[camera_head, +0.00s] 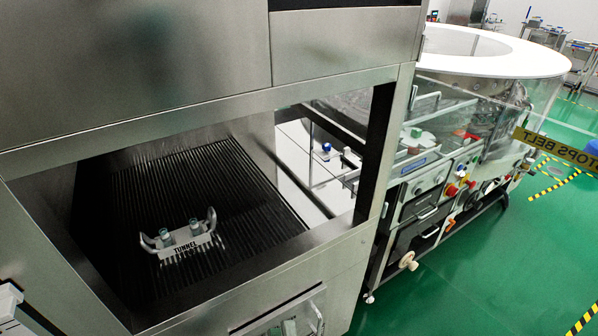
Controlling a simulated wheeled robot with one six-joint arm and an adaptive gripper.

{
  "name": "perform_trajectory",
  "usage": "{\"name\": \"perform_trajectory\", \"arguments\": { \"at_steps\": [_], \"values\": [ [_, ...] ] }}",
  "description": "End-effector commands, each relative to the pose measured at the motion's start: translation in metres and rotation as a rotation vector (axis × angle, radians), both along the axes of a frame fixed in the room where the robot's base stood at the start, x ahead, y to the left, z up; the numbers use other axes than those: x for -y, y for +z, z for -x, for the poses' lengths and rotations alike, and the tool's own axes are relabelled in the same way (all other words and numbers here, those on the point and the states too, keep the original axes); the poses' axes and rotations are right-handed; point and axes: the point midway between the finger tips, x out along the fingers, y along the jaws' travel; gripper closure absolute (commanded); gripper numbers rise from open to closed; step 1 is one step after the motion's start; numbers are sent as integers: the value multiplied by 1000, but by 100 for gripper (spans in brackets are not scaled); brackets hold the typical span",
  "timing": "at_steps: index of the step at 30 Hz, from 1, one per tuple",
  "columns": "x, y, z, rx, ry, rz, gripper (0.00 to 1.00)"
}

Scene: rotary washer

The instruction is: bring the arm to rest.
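My gripper does not show in the head view, and I cannot see how my arm is held. A steel machine (130,60) fills the left and middle of the view, with an open chamber. On its dark ribbed floor (245,195) stands a small pale carrier (186,243) marked "TUNNEL". The carrier has a raised handle at each end and holds small teal-topped vials. No gripper is touching it.
A round machine with a white ring top (490,50) and clear wall stands at the right. Knobs and a red button (452,190) are on its front. Green floor (480,275) is open at the lower right. A yellow-and-black sign (555,146) hangs at the right.

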Motion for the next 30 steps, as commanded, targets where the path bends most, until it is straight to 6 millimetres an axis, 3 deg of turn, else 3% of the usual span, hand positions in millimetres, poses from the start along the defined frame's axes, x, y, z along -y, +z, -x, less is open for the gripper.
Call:
{"name": "perform_trajectory", "arguments": {
  "at_steps": [1,3,12,21,30],
  "values": [
    [26,-4,6,28,-45,93,62],
    [55,-6,16,71,-97,228,62],
    [145,-16,79,167,-247,841,62],
    [192,-34,156,127,-255,1469,62],
    [212,-53,230,8,-107,1995,62]
  ]
}}
